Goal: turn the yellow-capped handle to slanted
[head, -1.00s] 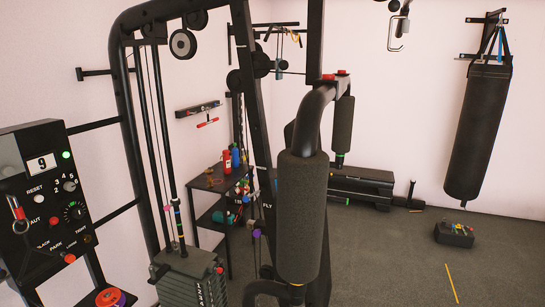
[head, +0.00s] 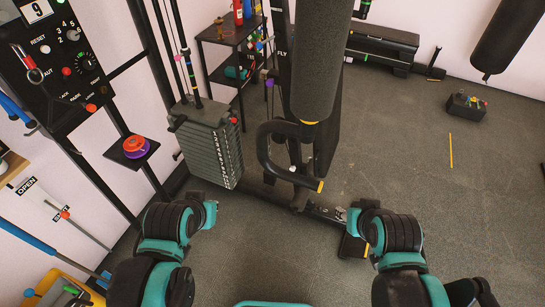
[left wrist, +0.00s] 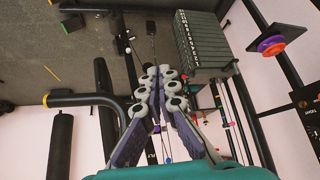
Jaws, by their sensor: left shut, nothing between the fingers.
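The yellow-capped handle (head: 268,160) is a curved black tube below the padded arm of the gym machine in the head view. Its yellow cap (head: 320,185) points to the lower right. In the left wrist view, a black tube with a yellow end (left wrist: 75,99) lies left of my left gripper (left wrist: 158,72). The left gripper's grey and purple fingers are shut and empty; they appear apart from the tube's yellow end. My arms show in the lower part of the head view, but the left fingers cannot be made out there. My right gripper is not in view.
A weight stack (head: 212,150) stands left of the handle. A control panel (head: 62,62) and a small shelf with a red and purple knob (head: 135,147) are farther left. A padded arm (head: 321,60) hangs above the handle. Floor at right is largely free.

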